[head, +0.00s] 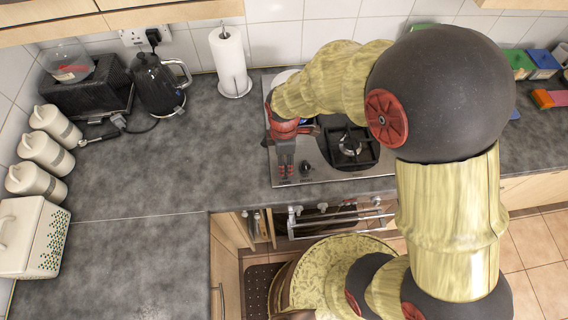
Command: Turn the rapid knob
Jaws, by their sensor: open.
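The steel hob (366,176) is set in the grey worktop, with a black burner grate (349,147) on its right part. A small dark knob (305,167) stands on the hob's front strip. Its label cannot be read, so I cannot tell whether it is the rapid knob. My gripper (286,172) points down over the hob's front left part, just left of this knob. Its jaws are open, and I see nothing between them. Other hob knobs may be hidden under my gripper. My arm hides the back and right of the hob.
Small oven knobs (294,210) and a rail handle (336,224) are on the front below the worktop edge. A paper towel roll (230,62) and black kettle (160,84) stand at the back. The worktop (180,160) left of the hob is clear.

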